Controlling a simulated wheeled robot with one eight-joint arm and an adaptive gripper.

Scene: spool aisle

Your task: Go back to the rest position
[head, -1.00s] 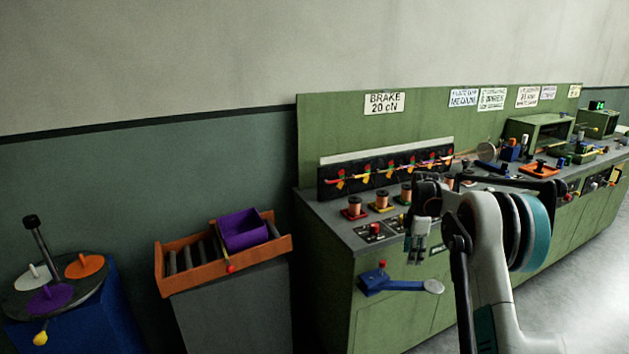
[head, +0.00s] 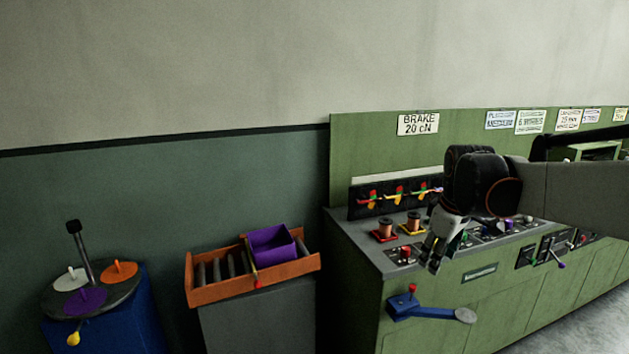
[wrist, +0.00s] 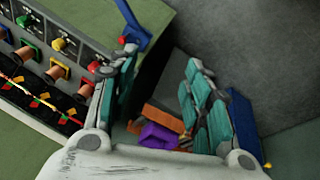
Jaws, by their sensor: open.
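My gripper (head: 436,254) hangs in front of the left end of the green bench (head: 355,250), fingers pointing down. In the wrist view my gripper (wrist: 158,85) shows two teal-padded fingers spread apart with nothing held between them. Beyond the fingers, well away from them, the purple bin (wrist: 158,136) in the orange tray (wrist: 165,116) shows. My arm crosses the right side of the head view and hides part of the bench top.
Copper spools (head: 386,229) stand on the bench. A blue lever (head: 432,312) juts from its front. The orange tray (head: 215,292) with the purple bin (head: 270,248) sits on a grey stand. A round turntable (head: 118,290) with coloured discs tops a blue stand at far left.

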